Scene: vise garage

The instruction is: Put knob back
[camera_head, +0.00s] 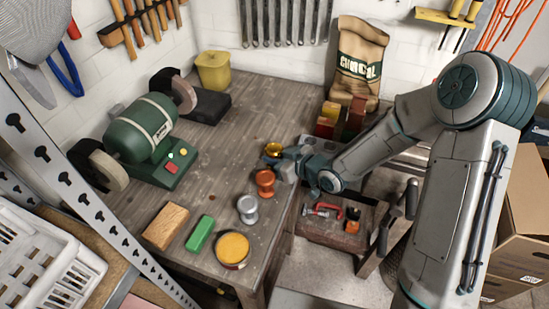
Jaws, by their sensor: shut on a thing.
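A small gold knob (273,148) is at the tip of my gripper (275,155), which is shut on it above the right side of the workbench. The fingers are small here and partly hidden, so the exact grip is hard to see. A copper knob-like piece (264,181) stands upright on the bench just in front of my gripper. A silver one (248,208) stands nearer the front. The place where the gold knob fits cannot be made out.
The wooden workbench (215,165) holds a green bench grinder (145,130), a wood block (166,226), a green block (200,233) and a round yellow-topped tin (232,249). A charcoal bag (357,62) stands behind. A lower stool (327,230) carries a red clamp (327,209).

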